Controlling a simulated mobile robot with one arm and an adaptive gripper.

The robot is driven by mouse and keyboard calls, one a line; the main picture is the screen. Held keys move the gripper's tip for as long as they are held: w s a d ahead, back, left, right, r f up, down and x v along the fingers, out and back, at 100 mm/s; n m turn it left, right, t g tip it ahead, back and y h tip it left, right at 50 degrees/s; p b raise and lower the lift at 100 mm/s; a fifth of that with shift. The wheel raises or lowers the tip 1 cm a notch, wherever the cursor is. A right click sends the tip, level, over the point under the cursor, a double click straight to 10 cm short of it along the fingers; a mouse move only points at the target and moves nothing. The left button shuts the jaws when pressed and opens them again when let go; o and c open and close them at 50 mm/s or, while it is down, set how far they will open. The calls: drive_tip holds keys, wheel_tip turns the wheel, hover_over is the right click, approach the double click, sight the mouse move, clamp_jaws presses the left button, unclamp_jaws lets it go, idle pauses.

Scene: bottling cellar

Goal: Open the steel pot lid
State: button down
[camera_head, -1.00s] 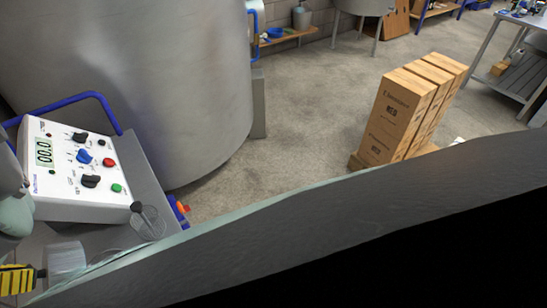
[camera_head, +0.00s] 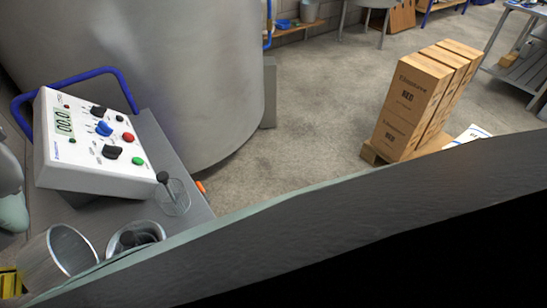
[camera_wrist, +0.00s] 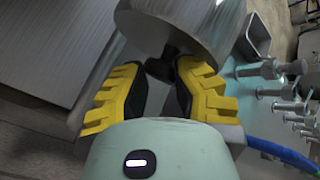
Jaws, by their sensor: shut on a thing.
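The steel lid (camera_head: 40,268) is a deep, hollow steel piece at the lower left of the head view. It is tilted, with its open end facing right. In the wrist view the lid's steel body (camera_wrist: 205,22) is at the top, with a dark knob (camera_wrist: 160,68) below it. My gripper (camera_wrist: 163,82) has its yellow-and-black fingers shut on that knob. In the head view only a yellow edge of a finger shows at the lower left. A round steel vessel (camera_head: 113,246), probably the pot, stands right of the lid with its top open and is partly hidden.
A white control box (camera_head: 82,172) with knobs stands behind the lid on the grey bench (camera_head: 185,150). A clear container (camera_head: 177,203) with a dark-topped stick is beside it. A large steel tank (camera_head: 190,75) stands behind.

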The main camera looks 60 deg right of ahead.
drive_tip(key=shift+w+f+h+b, duration=0.1)
drive_tip(key=shift+f+h+b, duration=0.3)
drive_tip(key=shift+f+b, duration=0.15)
drive_tip(key=shift+r, duration=0.1)
drive_tip(key=c, duration=1.2)
unclamp_jaws()
drive_tip(key=o, duration=0.6)
drive_tip(key=shift+d, duration=0.25)
drive_tip(key=shift+s, duration=0.2)
drive_tip(key=shift+w+a+r, duration=0.1)
